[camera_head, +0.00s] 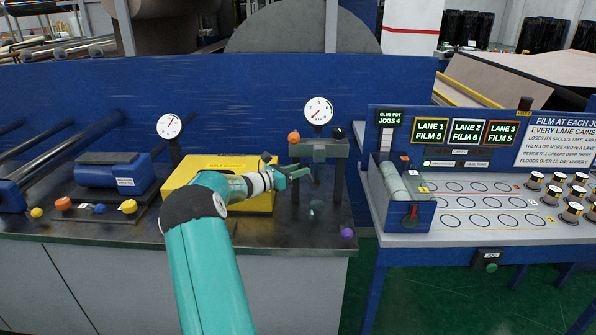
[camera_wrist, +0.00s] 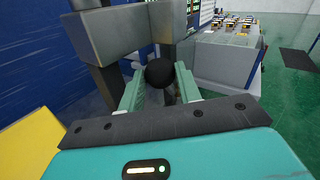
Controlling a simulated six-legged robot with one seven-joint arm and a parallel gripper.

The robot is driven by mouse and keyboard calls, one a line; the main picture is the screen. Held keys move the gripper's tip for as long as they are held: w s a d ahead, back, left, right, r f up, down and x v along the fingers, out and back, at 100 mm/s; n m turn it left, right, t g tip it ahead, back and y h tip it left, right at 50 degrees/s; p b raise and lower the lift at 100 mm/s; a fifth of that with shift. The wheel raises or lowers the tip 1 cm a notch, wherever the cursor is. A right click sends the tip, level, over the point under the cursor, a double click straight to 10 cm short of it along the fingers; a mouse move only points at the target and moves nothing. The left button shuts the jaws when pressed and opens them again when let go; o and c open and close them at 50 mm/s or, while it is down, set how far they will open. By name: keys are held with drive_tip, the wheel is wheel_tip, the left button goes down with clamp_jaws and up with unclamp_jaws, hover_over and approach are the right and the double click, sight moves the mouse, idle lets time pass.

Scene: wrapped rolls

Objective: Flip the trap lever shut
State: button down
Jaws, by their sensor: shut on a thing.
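My teal gripper (camera_head: 298,173) reaches right from the arm to a grey metal frame (camera_head: 318,149) on the dark bench. In the wrist view the two pale green fingers (camera_wrist: 160,92) stand on either side of a round black knob (camera_wrist: 160,73), and the gripper is shut on it. The knob sits below the frame's crossbar (camera_wrist: 115,30), beside its posts. I take it for the trap lever's knob, but no label shows. Its shaft is hidden, so I cannot tell the lever's angle. In the head view the knob itself cannot be made out.
A yellow box (camera_head: 222,172) stands behind my arm. A gauge (camera_head: 318,110) rises behind the frame, with an orange ball (camera_head: 293,137) on the frame's left. A purple ball (camera_head: 347,233) lies by the bench's right edge. The lane table (camera_head: 470,238) stands to the right.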

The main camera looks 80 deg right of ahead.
drive_tip(key=shift+w+a+f+n+g+h, duration=0.15)
drive_tip(key=shift+w+f+n+g+h, duration=0.5)
drive_tip(key=shift+f+n+g+h, duration=0.35)
drive_tip(key=shift+r, duration=0.15)
drive_tip(key=c, duration=1)
unclamp_jaws()
drive_tip(key=v, duration=1.3)
drive_tip(key=shift+w+a, duration=0.25)
drive_tip(key=shift+a, duration=0.15)
